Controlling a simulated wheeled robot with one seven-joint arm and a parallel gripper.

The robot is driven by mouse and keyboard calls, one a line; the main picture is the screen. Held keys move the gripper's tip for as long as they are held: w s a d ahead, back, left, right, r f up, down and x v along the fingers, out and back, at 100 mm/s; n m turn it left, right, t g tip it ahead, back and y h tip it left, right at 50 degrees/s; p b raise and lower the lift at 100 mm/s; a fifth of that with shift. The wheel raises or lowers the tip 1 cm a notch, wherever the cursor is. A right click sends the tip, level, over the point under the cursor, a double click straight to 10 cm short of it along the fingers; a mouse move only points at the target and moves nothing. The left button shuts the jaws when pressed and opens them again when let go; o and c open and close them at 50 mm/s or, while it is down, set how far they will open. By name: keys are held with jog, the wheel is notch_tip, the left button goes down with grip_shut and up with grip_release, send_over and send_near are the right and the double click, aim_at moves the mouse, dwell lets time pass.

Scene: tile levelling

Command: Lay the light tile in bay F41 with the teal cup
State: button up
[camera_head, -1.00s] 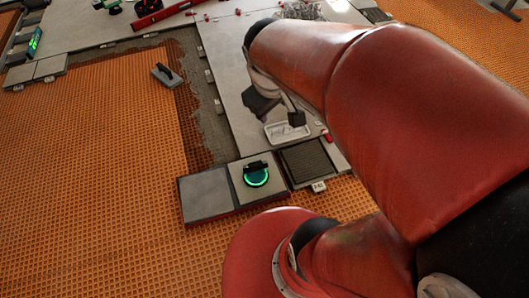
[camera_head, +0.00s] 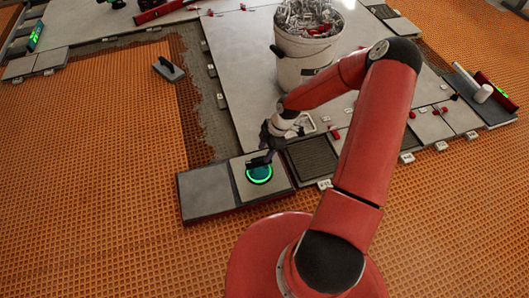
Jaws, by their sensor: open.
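The teal cup (camera_head: 259,174), a round suction cup with a bright green ring and a dark handle, sits on the light tile (camera_head: 282,184). A darker grey tile (camera_head: 206,192) lies beside it on the left. My gripper (camera_head: 264,156) is open, pointing down at the cup's handle; I cannot tell whether the fingers straddle it. Right of the light tile is an open bay (camera_head: 313,160) with dark ridged mortar and a small white label (camera_head: 325,184) at its front, too small to read surely.
A white bucket (camera_head: 305,62) of metal clips stands on the laid tiles behind my arm. A trowel (camera_head: 169,68) lies on the left. Orange matting (camera_head: 90,170) is clear.

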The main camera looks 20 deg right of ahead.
aim_at(259, 160)
jog(key=shift+x, duration=0.85)
jog(key=b+x, duration=0.1)
jog(key=x, duration=0.6)
jog(key=shift+w+a+b, duration=0.15)
jog(key=shift+b, duration=0.2)
grip_shut()
